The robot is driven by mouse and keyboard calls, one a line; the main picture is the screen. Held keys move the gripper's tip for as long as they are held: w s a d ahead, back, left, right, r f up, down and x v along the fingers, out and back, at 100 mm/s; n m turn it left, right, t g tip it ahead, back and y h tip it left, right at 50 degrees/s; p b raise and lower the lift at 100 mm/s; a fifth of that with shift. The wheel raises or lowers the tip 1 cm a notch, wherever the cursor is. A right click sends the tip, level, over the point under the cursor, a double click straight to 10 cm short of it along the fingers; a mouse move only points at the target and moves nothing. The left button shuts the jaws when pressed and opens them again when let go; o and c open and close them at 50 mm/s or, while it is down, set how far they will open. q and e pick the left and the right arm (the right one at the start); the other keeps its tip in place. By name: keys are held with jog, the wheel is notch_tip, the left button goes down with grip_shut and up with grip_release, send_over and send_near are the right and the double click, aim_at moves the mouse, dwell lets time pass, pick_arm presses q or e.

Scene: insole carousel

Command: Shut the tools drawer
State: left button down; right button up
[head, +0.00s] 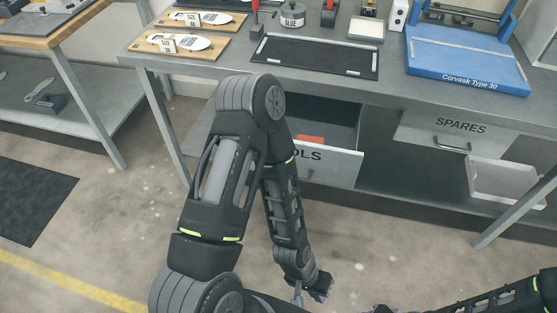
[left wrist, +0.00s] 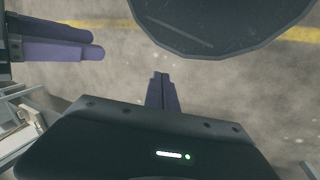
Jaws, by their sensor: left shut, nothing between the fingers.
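The tools drawer (head: 335,165) stands pulled out under the bench, left of centre in the head view. Its label is partly hidden by my left arm, so only "OLS" shows. A red-orange item (head: 311,140) lies inside it. My left gripper (head: 320,292) is low in front of the drawer, over the floor and apart from the drawer front. In the left wrist view its purple fingers (left wrist: 162,80) are shut and empty. My right gripper (head: 381,309) barely shows at the bottom edge of the head view.
The spares drawer (head: 455,135) sits to the right, with another open drawer (head: 500,182) below it. The bench top (head: 235,55) holds a black mat (head: 315,56), a blue machine (head: 465,62) and insole boards (head: 175,46). Floor (head: 400,240) in front is clear.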

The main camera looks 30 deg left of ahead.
pick_arm(q)
jog(key=s+a+r+n+p, duration=0.2)
jog(key=s+a+r+p, duration=0.1)
jog(key=r+p, duration=0.8)
jog(key=w+a+r+m+t, duration=0.2)
jog(key=w+a+r+m, duration=0.25)
jog(key=w, duration=0.25)
jog(key=w+a+r+m+t, duration=0.2)
jog(key=w+a+r+m, duration=0.15)
jog(key=w+a, duration=0.3)
jog(key=w+a+r+m+t+y, duration=0.1)
jog(key=w+a+r+m+t, duration=0.1)
jog(key=a+r+m, duration=0.6)
jog(key=a+r, duration=0.1)
jog(key=a, duration=0.2)
jog(key=shift+a+r+m+y, duration=0.3)
jog(key=shift+a+r+y, duration=0.05)
jog(key=shift+y, duration=0.05)
